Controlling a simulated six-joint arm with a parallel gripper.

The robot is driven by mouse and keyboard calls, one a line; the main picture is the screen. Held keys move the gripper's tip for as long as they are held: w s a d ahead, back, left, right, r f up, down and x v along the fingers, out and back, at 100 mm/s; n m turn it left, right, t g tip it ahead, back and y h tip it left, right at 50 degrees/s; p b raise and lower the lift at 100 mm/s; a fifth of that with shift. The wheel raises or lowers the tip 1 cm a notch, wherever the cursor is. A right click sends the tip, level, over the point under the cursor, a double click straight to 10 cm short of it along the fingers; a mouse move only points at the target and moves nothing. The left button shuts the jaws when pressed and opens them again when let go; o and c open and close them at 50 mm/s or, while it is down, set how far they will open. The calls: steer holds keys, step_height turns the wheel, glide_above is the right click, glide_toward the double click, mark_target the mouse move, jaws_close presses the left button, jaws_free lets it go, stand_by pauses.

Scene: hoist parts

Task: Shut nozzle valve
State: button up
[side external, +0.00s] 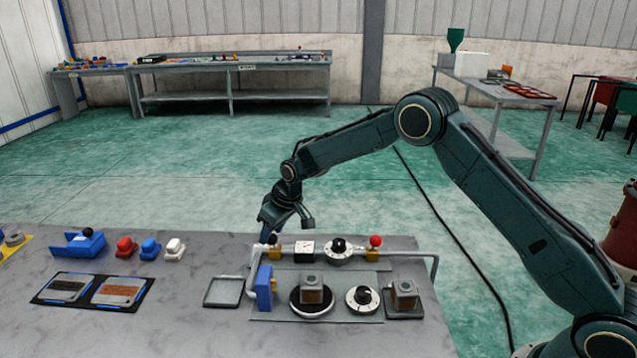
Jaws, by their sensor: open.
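My gripper (287,222) is open and empty, pointing down above the back edge of the pipe fixture. Its left finger is just above a yellow valve with a black ball knob (274,241); I cannot tell whether they touch. A second yellow valve with a red ball knob (375,241) is further right on the same grey pipe (434,268). The pipe bends down at the left to a blue block (264,288) with a small yellow part beside it, facing a round black turntable (296,306). I cannot tell which valve is the nozzle valve, nor their settings.
A square gauge (304,250) and a white dial with a black knob (338,250) stand between the valves. A second dial (362,298) and brown blocks on the turntable (312,291) and on a dark pad (404,293) are in front. An empty tray (223,305) is left.

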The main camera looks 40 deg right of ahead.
steer(key=shift+w+d+r, duration=0.1)
steer(key=shift+r, duration=3.05)
steer(key=shift+s+r, duration=0.2)
steer(key=shift+r, duration=0.25)
steer(key=s+d+r+m, duration=0.1)
steer(key=s+d+r, duration=0.1)
steer(key=s+r, duration=0.8)
steer(key=s+d+r, duration=0.2)
steer(key=s+r, duration=0.6)
steer(key=s, duration=0.3)
steer(key=s+d+f+m+t+h, duration=0.1)
steer(key=s+d+f+m, duration=0.1)
steer(key=s, duration=2.3)
steer(key=shift+s+d+f, duration=0.15)
steer(key=shift+s, duration=0.05)
